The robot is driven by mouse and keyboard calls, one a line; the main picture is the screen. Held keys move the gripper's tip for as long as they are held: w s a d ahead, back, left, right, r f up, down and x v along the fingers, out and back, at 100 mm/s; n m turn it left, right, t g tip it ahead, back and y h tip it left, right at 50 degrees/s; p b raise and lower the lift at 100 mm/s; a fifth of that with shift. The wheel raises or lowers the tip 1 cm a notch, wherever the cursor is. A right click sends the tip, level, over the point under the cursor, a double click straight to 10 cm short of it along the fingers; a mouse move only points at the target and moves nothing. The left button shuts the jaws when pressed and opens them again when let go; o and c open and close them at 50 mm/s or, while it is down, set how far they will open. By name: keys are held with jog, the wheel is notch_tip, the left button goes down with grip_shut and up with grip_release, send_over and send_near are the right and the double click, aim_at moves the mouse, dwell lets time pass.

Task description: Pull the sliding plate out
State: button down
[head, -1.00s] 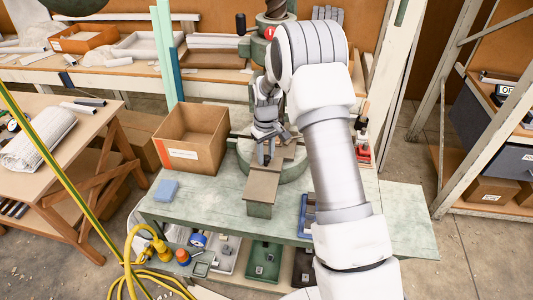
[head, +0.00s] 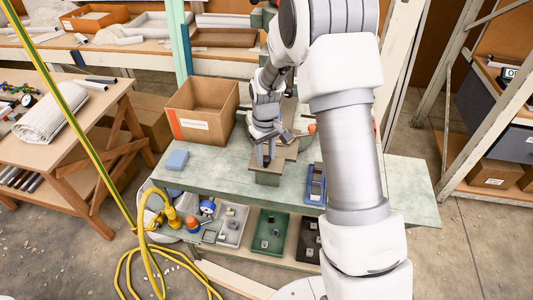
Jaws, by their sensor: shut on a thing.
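My gripper (head: 265,158) points down over the brown-topped slide at the front of the press and is shut on the sliding plate. The sliding plate (head: 287,151) is a flat brown piece that reaches from the fingers back towards the press base. A small grey block (head: 287,137) stands on it just right of the fingers. The front end of the slide (head: 267,178) sticks out over the green bench. The fingers cover the exact grip point. My arm hides most of the fly press.
A green bench (head: 400,200) carries an open cardboard box (head: 203,110) left of my gripper, a blue block (head: 177,160) and a blue-framed item (head: 315,183) at right. Trays (head: 268,232) lie on the shelf below. A yellow hose (head: 150,255) hangs at left.

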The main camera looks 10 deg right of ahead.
jog(key=shift+s, duration=0.1)
dwell(0.3)
jog(key=c, duration=0.6)
grip_release()
jog(key=shift+r, duration=0.1)
notch_tip(320, 180, up, 17)
jog(key=shift+r, duration=0.15)
